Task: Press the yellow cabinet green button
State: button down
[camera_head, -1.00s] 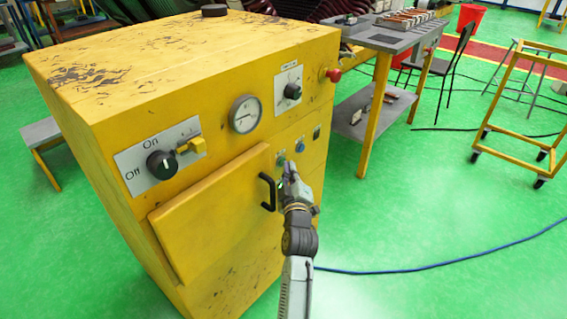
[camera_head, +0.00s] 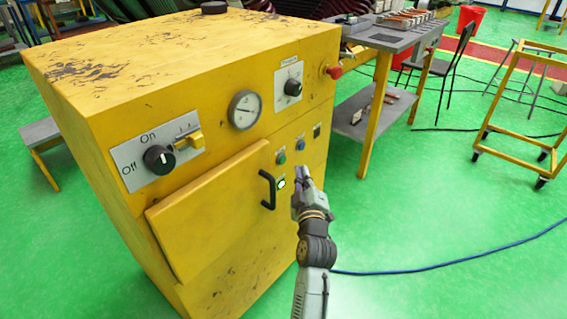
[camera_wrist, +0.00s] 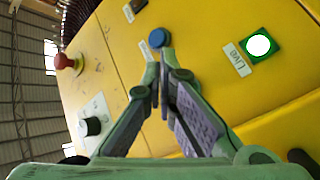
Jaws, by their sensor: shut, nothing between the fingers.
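The yellow cabinet (camera_head: 110,110) stands at left and centre in the head view. Its front has a round green button (camera_head: 281,158), a blue button (camera_head: 301,145) to the right, and a glowing green-framed light (camera_head: 281,184) below, labelled "Live" in the wrist view (camera_wrist: 259,45). My gripper (camera_head: 299,172) is shut and empty, to the right of the glowing light in the head view. In the wrist view its fingertips (camera_wrist: 160,64) meet just below the blue button (camera_wrist: 158,38). The round green button is not visible there, probably behind the fingers.
A black door handle (camera_head: 267,190) juts out left of my gripper. A red knob (camera_head: 334,72) sticks out at the cabinet's right edge. A grey table (camera_head: 385,42) stands behind, and a yellow trolley (camera_head: 490,125) at right. Open green floor lies right of the cabinet.

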jog(key=shift+s+d, duration=0.6)
jog(key=shift+d, duration=0.2)
